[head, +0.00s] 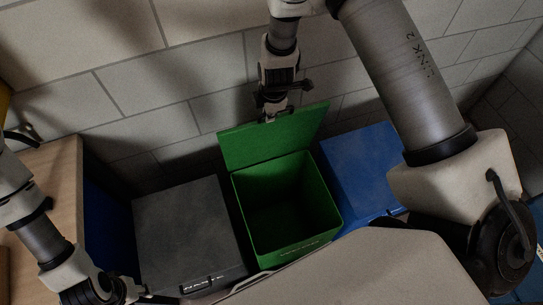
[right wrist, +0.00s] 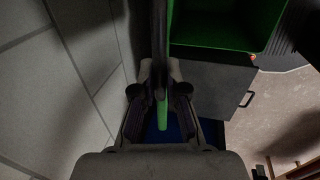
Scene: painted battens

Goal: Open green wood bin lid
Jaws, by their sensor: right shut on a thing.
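The green bin (head: 290,253) stands between a grey bin and a blue bin, and its inside shows dark and empty. Its green lid (head: 250,140) is raised and leans back toward the wall behind it. My right gripper (head: 270,115) is at the top edge of the lid and shut on it. In the right wrist view the lid's thin green edge (right wrist: 162,112) sits between the fingers of my right gripper (right wrist: 161,100). My left gripper (head: 120,290) is low at the left, in front of the grey bin; its finger opening is not clear.
The grey bin (head: 185,225) is closed on the left, with a dark handle at its front. The blue bin (head: 362,165) is closed on the right. A tiled wall (head: 180,95) rises close behind. A wooden panel (head: 50,165) stands at the far left.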

